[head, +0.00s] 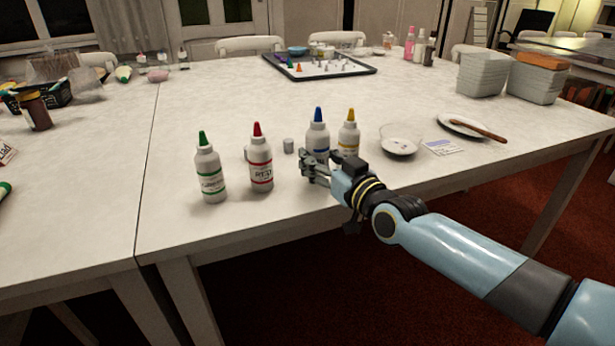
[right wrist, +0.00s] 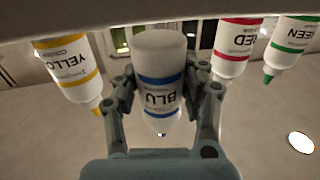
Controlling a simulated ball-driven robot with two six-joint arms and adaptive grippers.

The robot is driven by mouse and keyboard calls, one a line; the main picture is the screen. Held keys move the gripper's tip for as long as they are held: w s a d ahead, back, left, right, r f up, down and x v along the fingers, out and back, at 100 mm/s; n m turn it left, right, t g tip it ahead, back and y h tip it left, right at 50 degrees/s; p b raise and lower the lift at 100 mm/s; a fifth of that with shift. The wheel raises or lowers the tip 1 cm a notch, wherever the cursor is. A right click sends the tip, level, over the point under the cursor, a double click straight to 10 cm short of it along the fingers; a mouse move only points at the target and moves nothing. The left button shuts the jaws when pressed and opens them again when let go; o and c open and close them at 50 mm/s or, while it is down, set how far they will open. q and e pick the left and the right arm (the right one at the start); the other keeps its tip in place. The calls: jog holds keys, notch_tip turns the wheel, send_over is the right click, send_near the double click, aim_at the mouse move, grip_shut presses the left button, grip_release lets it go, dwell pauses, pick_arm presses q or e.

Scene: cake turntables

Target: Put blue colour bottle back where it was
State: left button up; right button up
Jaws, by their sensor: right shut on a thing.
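The blue colour bottle (head: 318,136) is white with a blue cap and stands upright in the row of bottles, just left of the yellow bottle (head: 349,134). My right gripper (head: 309,167) is shut around its lower body. In the right wrist view the picture is upside down, and the blue-labelled bottle (right wrist: 160,62) sits between both fingers. The gripper hides its base in the head view, so I cannot tell if it touches the table. The red bottle (head: 260,160) and green bottle (head: 209,170) stand to the left. My left gripper is not in view.
A white dish (head: 399,147), a card (head: 445,147) and a plate with a brown stick (head: 468,126) lie to the right.

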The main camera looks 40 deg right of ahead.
jog(key=shift+w+f, duration=0.3)
jog(key=shift+w, duration=0.3)
jog(key=w+f+b, duration=0.2)
jog(key=b, duration=0.1)
jog(key=shift+w+f, duration=0.15)
jog(key=shift+w, duration=0.1)
jog(key=shift+w+d+b, duration=0.1)
jog(key=shift+w+b, duration=0.15)
jog(key=shift+b, duration=0.15)
jog(key=shift+r, duration=0.2)
jog(key=shift+f, duration=0.25)
jog(key=o, duration=0.8)
jog(key=shift+s, duration=0.1)
jog(key=shift+c, duration=0.2)
